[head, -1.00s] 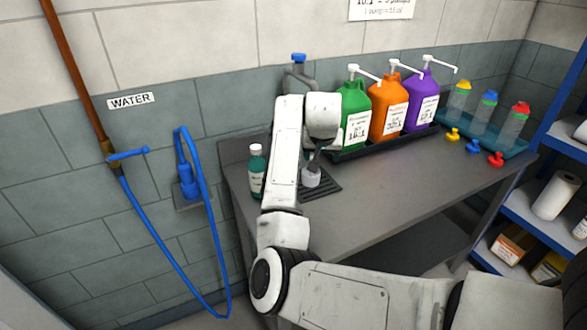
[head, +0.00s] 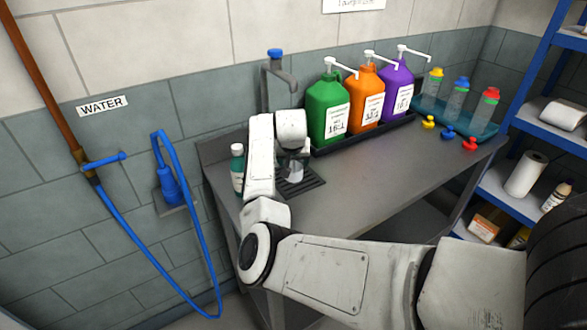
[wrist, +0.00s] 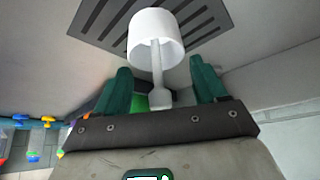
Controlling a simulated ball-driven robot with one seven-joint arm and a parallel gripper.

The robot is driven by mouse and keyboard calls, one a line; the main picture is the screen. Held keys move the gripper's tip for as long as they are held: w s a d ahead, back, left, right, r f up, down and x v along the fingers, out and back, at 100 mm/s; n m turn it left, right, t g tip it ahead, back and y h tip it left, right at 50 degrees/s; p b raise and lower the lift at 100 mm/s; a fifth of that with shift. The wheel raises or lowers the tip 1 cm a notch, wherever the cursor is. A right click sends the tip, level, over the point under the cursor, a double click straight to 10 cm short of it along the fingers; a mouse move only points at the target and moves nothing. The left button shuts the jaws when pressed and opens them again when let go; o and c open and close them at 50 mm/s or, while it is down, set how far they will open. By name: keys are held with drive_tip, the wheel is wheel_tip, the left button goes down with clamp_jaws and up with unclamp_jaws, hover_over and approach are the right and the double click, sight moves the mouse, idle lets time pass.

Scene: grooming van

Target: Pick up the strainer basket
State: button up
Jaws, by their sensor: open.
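The strainer basket (wrist: 152,20) shows in the wrist view as a white cup with a thin stem and a small flat tab toward my gripper. It is over the dark slotted grate (wrist: 100,22). In the head view the small pale basket (head: 295,172) is at the grate (head: 312,184), partly hidden by my arm. My gripper (wrist: 159,66) has its two green fingers apart, one on each side of the stem, with gaps on both sides. In the head view my gripper (head: 297,154) is just above the basket; its fingers are hard to make out.
A teal bottle (head: 237,172) stands left of my arm. A tap (head: 277,75) rises behind. Green (head: 327,108), orange (head: 364,100) and purple (head: 398,92) pump jugs stand in a black tray at the back.

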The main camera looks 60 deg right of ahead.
drive_tip(key=shift+x, duration=0.85)
drive_tip(key=c, duration=0.8)
drive_tip(key=shift+c, duration=0.2)
drive_tip(key=shift+r, duration=0.15)
drive_tip(key=shift+r, duration=0.6)
drive_tip(key=s+a+r+b, duration=0.1)
drive_tip(key=s+a+r, duration=0.6)
drive_tip(key=s+r, duration=0.4)
drive_tip(key=shift+s+a+r+b, duration=0.2)
drive_tip(key=shift+s+r+b, duration=0.1)
drive_tip(key=shift+s, duration=0.2)
